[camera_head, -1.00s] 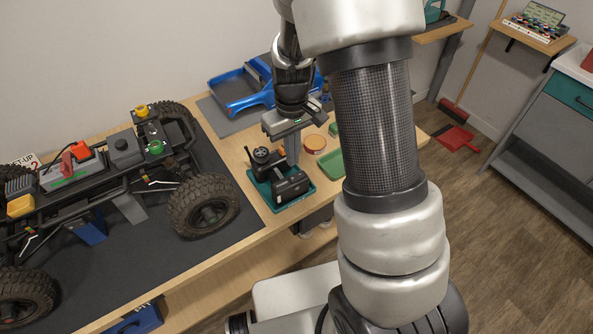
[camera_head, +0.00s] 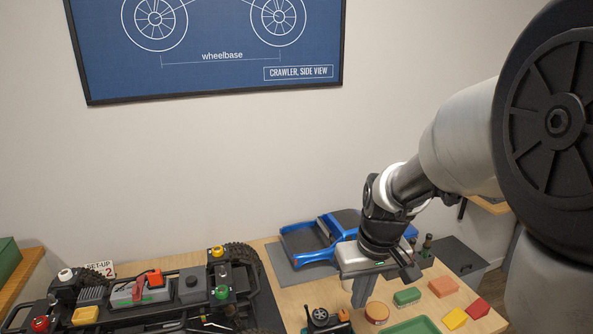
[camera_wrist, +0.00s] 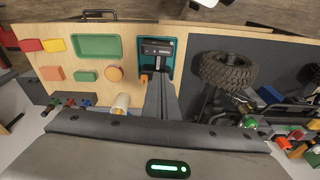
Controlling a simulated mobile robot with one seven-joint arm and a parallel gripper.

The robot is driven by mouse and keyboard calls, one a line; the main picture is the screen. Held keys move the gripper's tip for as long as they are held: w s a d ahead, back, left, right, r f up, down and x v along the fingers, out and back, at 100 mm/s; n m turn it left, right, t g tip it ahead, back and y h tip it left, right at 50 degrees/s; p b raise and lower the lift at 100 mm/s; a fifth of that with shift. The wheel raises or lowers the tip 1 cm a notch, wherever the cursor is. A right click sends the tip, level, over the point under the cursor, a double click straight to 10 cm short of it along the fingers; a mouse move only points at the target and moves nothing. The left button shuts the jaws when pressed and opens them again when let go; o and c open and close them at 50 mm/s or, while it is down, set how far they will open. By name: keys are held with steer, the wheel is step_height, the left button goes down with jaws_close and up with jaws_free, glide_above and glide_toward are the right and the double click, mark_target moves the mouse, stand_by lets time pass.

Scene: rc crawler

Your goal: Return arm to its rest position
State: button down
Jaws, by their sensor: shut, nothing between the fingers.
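My arm reaches in from the right in the head view. My gripper (camera_head: 362,290) points down above the bench, near the blue car body shell (camera_head: 310,240). In the wrist view its two grey fingers (camera_wrist: 161,98) lie together, with nothing seen between them. Below the fingers in the wrist view is a teal tray (camera_wrist: 170,57) with a black device (camera_wrist: 156,47) in it. The gripper appears clear of the bench and the tray.
The crawler chassis (camera_head: 150,300) stands on a dark mat at the left. A framed drawing (camera_head: 205,75) hangs on the wall behind.

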steer(key=s+r+m+t+p, duration=0.2)
steer(key=s+r+t+p, duration=0.1)
steer(key=s+r, duration=1.1)
step_height(320, 180, up, 3)
steer(key=shift+s+d+t+h+p, duration=0.3)
steer(key=shift+s+d+t+p, duration=0.05)
steer(key=shift+t, duration=0.05)
